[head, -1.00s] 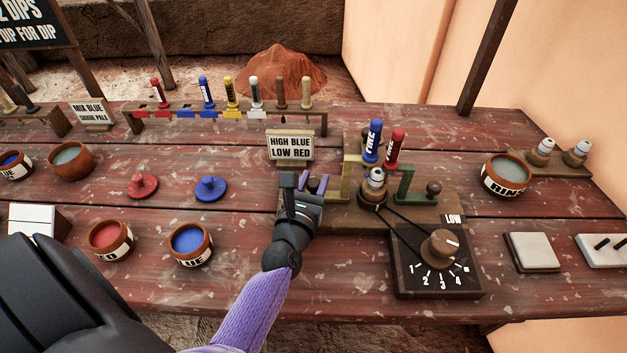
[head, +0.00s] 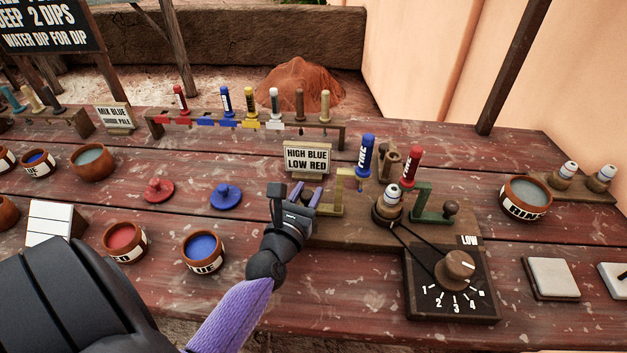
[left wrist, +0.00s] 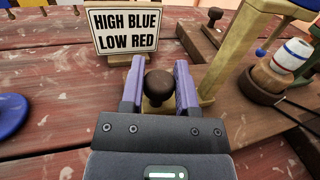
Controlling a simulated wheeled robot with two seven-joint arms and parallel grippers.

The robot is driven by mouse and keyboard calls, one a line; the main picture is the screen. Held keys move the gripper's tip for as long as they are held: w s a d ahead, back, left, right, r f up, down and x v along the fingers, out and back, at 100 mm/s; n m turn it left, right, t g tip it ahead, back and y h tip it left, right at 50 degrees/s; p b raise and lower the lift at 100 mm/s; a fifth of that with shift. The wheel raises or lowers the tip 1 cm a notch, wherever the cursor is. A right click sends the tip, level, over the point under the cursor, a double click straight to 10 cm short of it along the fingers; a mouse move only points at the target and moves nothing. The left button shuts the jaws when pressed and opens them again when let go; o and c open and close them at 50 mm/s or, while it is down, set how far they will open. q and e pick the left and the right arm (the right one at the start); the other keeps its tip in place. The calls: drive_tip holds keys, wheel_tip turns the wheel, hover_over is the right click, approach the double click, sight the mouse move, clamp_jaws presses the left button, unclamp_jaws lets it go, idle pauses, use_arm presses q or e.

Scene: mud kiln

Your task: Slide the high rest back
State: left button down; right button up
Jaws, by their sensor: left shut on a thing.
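The high rest (head: 343,198) is a yellow bracket with an upright post on the wooden stand, left of the small banded pot (head: 392,204). Its post also shows in the left wrist view (left wrist: 232,55). A blue-handled brush (head: 366,155) stands upright at the end of its arm. My left gripper (head: 312,197) is shut on the rest's dark round knob (left wrist: 158,86), with a purple finger on each side in the left wrist view. A green rest (head: 422,203) with a red brush (head: 411,166) is right of the pot. My right gripper is not in view.
A sign (head: 306,158) reading "HIGH BLUE LOW RED" stands just behind my gripper. A dial box (head: 450,300) is front right. Blue (head: 203,250) and red (head: 125,241) paint bowls and a blue lid (head: 226,197) lie left. A rinse bowl (head: 525,198) is right.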

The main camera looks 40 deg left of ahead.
use_arm(q)
drive_tip(key=shift+a, duration=0.1)
drive_tip(key=shift+c, duration=1.7)
unclamp_jaws()
drive_tip(key=shift+s+a, duration=0.1)
drive_tip(key=shift+s, duration=0.05)
drive_tip(key=v, duration=1)
